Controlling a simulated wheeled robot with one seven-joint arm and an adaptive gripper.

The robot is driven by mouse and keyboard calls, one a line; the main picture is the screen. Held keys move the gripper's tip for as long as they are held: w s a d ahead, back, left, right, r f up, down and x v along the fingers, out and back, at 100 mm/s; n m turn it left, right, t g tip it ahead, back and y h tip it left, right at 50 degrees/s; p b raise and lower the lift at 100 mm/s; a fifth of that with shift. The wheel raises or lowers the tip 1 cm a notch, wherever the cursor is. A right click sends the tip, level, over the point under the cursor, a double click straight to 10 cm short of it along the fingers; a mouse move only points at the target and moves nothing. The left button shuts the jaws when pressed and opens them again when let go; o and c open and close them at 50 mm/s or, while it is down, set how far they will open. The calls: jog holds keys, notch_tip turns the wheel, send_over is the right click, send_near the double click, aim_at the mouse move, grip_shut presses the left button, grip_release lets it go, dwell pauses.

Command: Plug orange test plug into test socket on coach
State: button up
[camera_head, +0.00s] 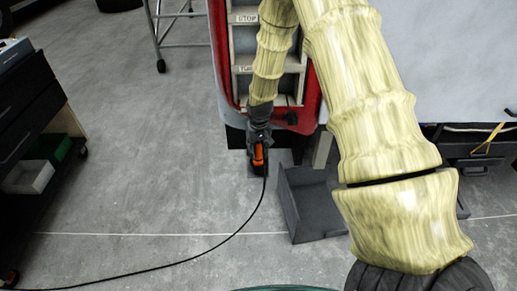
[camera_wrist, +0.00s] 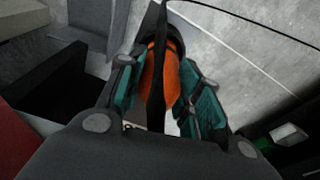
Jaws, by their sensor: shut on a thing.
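The orange test plug (camera_head: 259,154) is in my gripper (camera_head: 260,148), in front of the lower end of the red coach corner. In the wrist view the orange plug (camera_wrist: 172,82) sits between the teal-padded fingers of my gripper (camera_wrist: 160,85), which are shut on it. A black cable (camera_head: 250,215) runs from the plug down and left across the floor; it also shows in the wrist view (camera_wrist: 215,15). The coach (camera_head: 218,60) has a red-edged corner with light steps. I cannot make out the test socket in either view.
A dark grey open box (camera_head: 305,205) stands on the floor just right of my gripper. A dark cabinet (camera_head: 25,110) with white and green bins stands at the left. A metal stand (camera_head: 160,40) is at the back. The middle-left floor is clear except for the cable.

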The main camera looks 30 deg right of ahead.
jog(key=shift+f, duration=0.6)
dwell(0.7)
jog(key=shift+r+p, duration=0.15)
jog(key=shift+p, duration=0.45)
dwell(1.6)
jog(key=shift+f, duration=0.65)
dwell(0.5)
jog(key=o, duration=0.9)
jog(key=shift+r, duration=0.1)
jog(key=shift+s+a+r+p, duration=0.1)
jog(key=shift+s+r+p, duration=0.1)
jog(key=shift+r+p, duration=1.35)
jog(key=shift+s+a+r+p, duration=0.1)
jog(key=shift+s+r+p, duration=0.15)
jog(key=shift+r+p, duration=1.3)
jog(key=shift+s+a+r+p, duration=0.15)
jog(key=shift+r+p, duration=0.65)
jog(key=shift+r, duration=1.45)
jog(key=shift+d, duration=0.1)
